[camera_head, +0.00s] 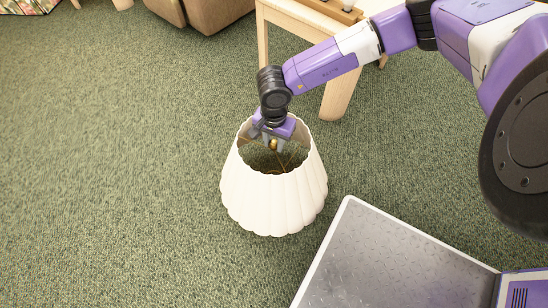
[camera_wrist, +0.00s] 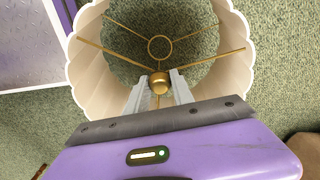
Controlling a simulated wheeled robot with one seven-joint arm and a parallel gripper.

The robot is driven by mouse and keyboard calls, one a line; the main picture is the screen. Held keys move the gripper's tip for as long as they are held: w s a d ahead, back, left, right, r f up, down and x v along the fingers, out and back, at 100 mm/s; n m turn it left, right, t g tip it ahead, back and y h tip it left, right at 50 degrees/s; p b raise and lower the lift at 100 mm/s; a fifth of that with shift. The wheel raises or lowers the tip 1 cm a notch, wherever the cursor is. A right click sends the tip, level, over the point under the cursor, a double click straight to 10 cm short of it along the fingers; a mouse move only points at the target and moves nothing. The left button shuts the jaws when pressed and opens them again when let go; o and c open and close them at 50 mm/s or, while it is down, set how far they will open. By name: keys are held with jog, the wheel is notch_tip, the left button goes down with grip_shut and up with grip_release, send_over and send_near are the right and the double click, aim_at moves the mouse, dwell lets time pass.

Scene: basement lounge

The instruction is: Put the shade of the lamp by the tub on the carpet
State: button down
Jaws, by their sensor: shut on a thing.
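The lamp shade (camera_head: 273,199) is a cream, scalloped cone, wide end down, in the middle of the head view. It is upright, at or just above the green carpet (camera_head: 120,170); I cannot tell whether its lower rim touches. My gripper (camera_head: 273,143) reaches down into its top opening. In the wrist view, my gripper (camera_wrist: 159,88) is shut on the small brass knob (camera_wrist: 159,82) at the centre of the shade's wire frame. The shade's scalloped wall (camera_wrist: 88,72) surrounds it, and carpet shows through the open bottom.
A light wooden table (camera_head: 345,85) stands close behind the shade, with a brown tray on top. A brown upholstered seat (camera_head: 205,12) is at the back. My grey base deck is at the lower right. Carpet to the left is clear.

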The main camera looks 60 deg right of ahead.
notch_tip(320, 180, down, 9)
jog(key=b, duration=0.2)
jog(key=shift+r+b, duration=0.15)
jog(key=shift+b, duration=0.25)
jog(key=shift+f, duration=0.2)
jog(key=c, duration=1.1)
grip_release()
